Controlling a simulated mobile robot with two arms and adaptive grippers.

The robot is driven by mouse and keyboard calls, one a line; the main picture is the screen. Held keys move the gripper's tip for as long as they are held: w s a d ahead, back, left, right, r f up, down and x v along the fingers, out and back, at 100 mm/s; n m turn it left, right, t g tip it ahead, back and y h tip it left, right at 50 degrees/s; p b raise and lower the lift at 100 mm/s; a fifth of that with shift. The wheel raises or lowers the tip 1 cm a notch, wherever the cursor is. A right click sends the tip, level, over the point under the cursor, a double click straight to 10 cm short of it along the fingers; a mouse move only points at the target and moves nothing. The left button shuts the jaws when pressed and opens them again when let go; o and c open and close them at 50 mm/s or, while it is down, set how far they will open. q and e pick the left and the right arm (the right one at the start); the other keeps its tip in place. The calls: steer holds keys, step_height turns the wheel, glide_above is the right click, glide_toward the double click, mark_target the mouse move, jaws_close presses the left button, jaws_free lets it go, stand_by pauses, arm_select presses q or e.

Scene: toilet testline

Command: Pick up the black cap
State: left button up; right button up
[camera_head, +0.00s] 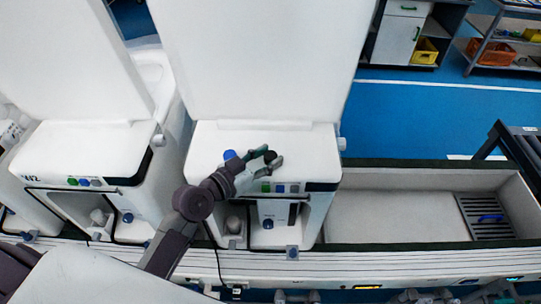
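The black cap (270,157) is a small dark round piece on the white top of the middle toilet unit (215,140). My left gripper (271,158) reaches in from the lower left over the front of that top. Its two greenish-grey fingers are spread, one on the far side and one on the near side of the black cap. Whether they touch the cap is too small to tell. A blue cap (229,155) lies just left of the gripper, partly behind it. My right gripper is not in view.
Green, grey and dark buttons (280,188) line the front edge below the gripper. The raised white lid (260,60) stands behind. Another toilet unit (85,150) is at left. An empty conveyor bay (390,215) with a grate (487,216) lies at right.

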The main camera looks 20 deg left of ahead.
arm_select(q)
steer(key=shift+c, duration=1.4)
